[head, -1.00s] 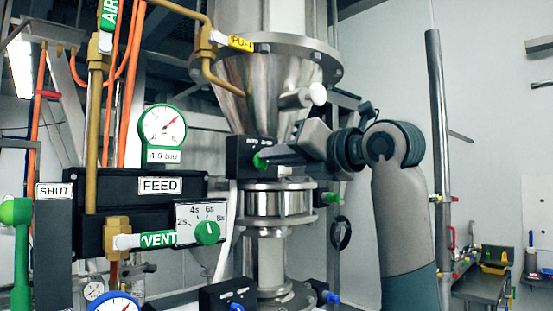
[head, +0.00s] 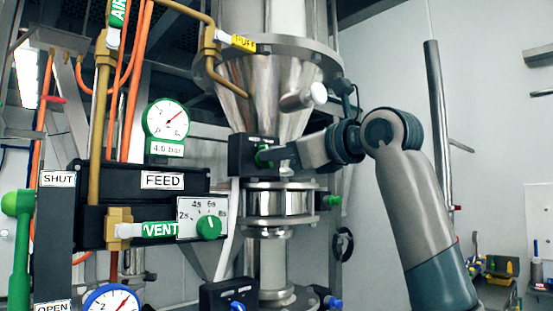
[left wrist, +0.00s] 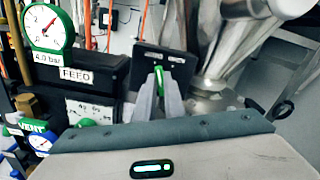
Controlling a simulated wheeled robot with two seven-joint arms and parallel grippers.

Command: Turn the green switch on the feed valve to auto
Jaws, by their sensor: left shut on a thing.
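The feed valve's black switch box (head: 240,158) is on the front of the steel column, below the cone. Its green switch (head: 263,163) sticks out from the front face and is partly hidden by my left gripper (head: 273,157). In the left wrist view the box (left wrist: 178,64) faces me, and the green switch (left wrist: 159,80) stands nearly upright between the two grey fingers of my left gripper (left wrist: 161,101), which is shut on it. The small white labels on the box are too small to read. My right gripper is not in view.
A FEED panel (head: 108,182) with a green gauge (head: 167,120), a timer dial (head: 208,228) and a VENT handle (head: 160,230) stands left of the box. Open space lies to the right.

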